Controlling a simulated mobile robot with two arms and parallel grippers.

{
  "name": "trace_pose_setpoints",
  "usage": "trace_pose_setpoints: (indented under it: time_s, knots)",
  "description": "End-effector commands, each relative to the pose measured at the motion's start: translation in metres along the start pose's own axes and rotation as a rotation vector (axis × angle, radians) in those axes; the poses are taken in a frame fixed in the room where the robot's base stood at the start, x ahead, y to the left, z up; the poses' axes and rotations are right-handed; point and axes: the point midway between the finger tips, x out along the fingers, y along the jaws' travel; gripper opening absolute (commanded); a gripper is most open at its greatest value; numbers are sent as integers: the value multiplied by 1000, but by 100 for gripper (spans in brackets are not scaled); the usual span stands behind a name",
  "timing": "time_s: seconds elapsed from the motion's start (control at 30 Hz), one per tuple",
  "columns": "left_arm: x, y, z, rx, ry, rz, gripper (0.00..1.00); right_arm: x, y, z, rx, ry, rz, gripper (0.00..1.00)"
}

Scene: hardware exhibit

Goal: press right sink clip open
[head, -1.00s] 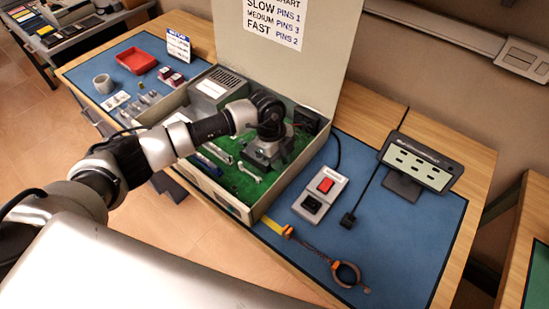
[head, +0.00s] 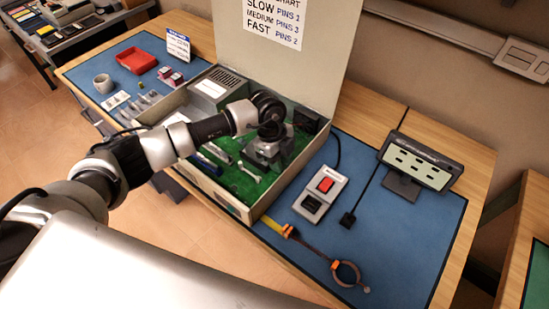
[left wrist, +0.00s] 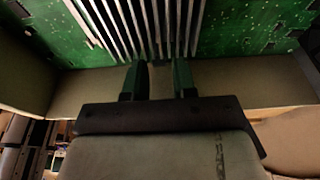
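A finned silver heat sink (left wrist: 140,25) stands on a green circuit board (left wrist: 250,30) at the top of the left wrist view. I cannot make out the right sink clip separately. My left gripper (left wrist: 160,70) is just short of the fins in that view, its two dark fingers apart with nothing seen between them. In the head view, my left gripper (head: 266,150) is low inside the open case (head: 236,206), over the right part of the green board; its fingertips and any contact there are hidden. My right gripper is not in view.
The raised lid (head: 310,75) stands behind the case. A ringed strap (head: 345,272) lies in front.

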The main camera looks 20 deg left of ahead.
Motion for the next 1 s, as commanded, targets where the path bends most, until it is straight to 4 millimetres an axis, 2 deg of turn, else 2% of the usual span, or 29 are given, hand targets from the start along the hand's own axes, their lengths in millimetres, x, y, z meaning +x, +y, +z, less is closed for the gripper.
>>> trace_pose_setpoints:
  time_s: [0.17, 1.0]
  knots:
    - [-6, 0, -1, 0, 0, -1, 27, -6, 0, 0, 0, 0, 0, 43]
    - [-64, 0, -16, 0, 0, 0, 27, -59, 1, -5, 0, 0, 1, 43]
